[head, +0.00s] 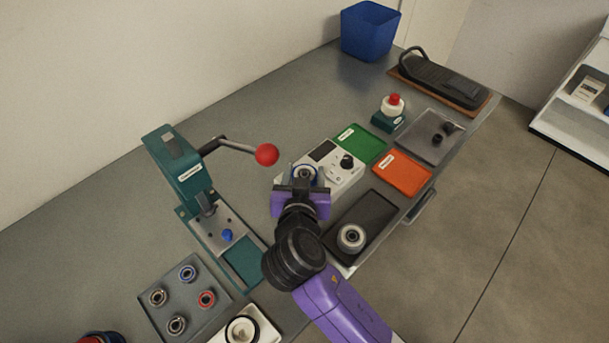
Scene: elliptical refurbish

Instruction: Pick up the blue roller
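A small round roller with a blue rim (305,172) is at the near left part of a white box-shaped device with a dial (341,178). My gripper (305,177), with a purple body, is right at this roller, its fingers on either side. Whether the fingers touch the roller or stand apart from it is too small to tell. The gripper hides the roller's lower part and what bears it.
A green press (177,170) with a red-ball lever (266,154) stands to the left. A dark tray (378,208) with a grey roller (351,238) is close on the right. Green (362,144) and orange (402,172) trays lie beyond. A blue bin (370,32) stands at the back.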

